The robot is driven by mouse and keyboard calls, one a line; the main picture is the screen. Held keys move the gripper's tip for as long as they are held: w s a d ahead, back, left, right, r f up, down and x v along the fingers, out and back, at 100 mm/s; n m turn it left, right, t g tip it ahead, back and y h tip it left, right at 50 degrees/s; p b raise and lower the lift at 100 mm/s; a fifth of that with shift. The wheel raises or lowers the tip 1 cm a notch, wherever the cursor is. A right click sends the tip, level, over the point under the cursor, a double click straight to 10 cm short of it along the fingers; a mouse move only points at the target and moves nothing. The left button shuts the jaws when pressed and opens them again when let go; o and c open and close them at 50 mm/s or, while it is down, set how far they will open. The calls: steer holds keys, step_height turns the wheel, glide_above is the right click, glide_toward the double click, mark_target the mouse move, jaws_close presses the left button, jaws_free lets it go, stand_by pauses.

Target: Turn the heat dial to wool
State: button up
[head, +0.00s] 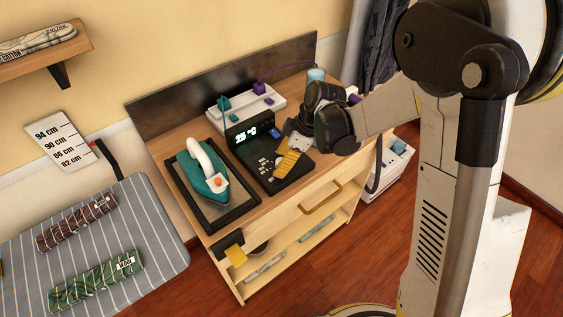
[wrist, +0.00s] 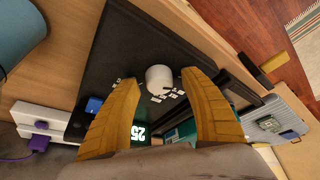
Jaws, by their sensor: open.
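The heat dial (wrist: 159,78) is a round white knob on a black control panel (head: 262,180). Small white labels lie around it, too small to read. In the head view my gripper (head: 287,166) is over the panel. The lit display (head: 247,134) reads 25 °C.
A teal iron (head: 205,178) rests on a dark-framed pad left of the panel. A white power strip (head: 245,108) with plugs lies behind it. A light blue cup (head: 316,76) stands at the back right.

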jaws_close()
steer(key=shift+m, duration=0.3)
steer(key=m+t+b, duration=0.1)
steer(key=m, duration=0.2)
steer(key=shift+m+t, duration=0.3)
steer(key=m+t+h, duration=0.1)
steer(key=m, duration=0.3)
steer(key=shift+h+b, duration=0.35)
steer(key=shift+h, duration=0.05)
steer(key=m+h, duration=0.1)
steer(key=m, duration=0.2)
steer(key=m+t+h, duration=0.1)
steer(key=m, duration=0.1)
steer(key=shift+m+b, duration=0.35)
steer(key=shift+m, duration=0.05)
steer(key=shift+m+h, duration=0.6)
steer(key=shift+m, duration=1.4)
